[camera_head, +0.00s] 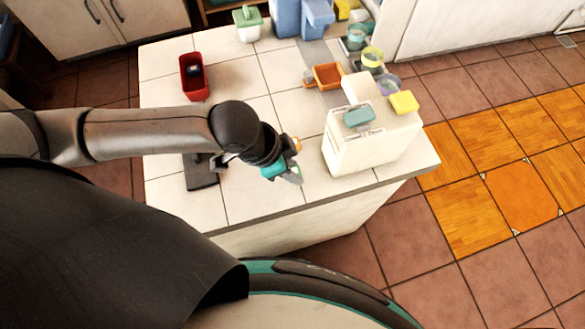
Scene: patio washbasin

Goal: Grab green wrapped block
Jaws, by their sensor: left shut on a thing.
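My left arm reaches in from the left over the tiled counter. My left gripper (291,165) is low over the counter's front part and is shut on a small green block (295,174), which looks like the green wrapped block. Most of the block is hidden by the wrist and fingers, so its wrapping cannot be made out. I cannot tell whether it touches the counter. My right gripper is not in view.
A white box (345,150) with a teal block (359,116) on top stands right of the gripper. A red container (194,77), an orange tray (327,76), a yellow sponge-like block (404,102) and several cups stand farther back. The counter (250,204) has bare tiles around the gripper.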

